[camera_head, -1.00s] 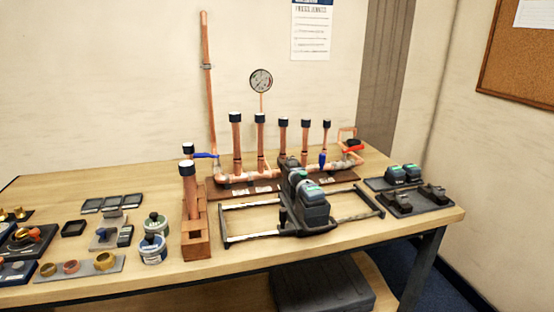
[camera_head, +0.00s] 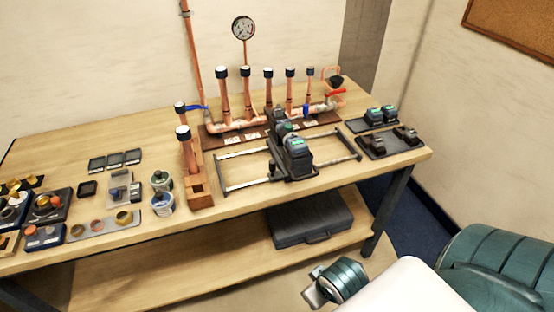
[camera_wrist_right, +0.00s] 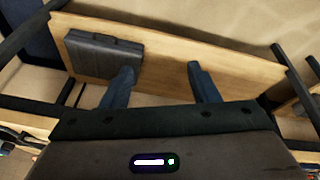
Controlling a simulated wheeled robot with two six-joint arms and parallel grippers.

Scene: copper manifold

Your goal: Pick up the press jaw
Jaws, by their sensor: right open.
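Dark jaw-like pieces (camera_head: 405,134), which look like the press jaws, sit on a dark tray (camera_head: 388,155) at the table's right end in the head view. A dark press tool (camera_head: 297,155) with a green-lit top stands in a metal-railed frame in the middle. My right gripper shows in the right wrist view (camera_wrist_right: 160,72) with its two fingers apart and nothing between them. It is low, in front of the table, well away from the jaw pieces. Those pieces are not seen in the wrist view. My left gripper is not in view.
A copper manifold (camera_head: 238,123) stands behind the tool frame. Batteries (camera_head: 380,115) sit on a mat behind the jaw tray. Cans (camera_head: 162,203) and small fittings fill the left. A dark case (camera_head: 310,218) lies on the lower shelf, also in the wrist view (camera_wrist_right: 103,55).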

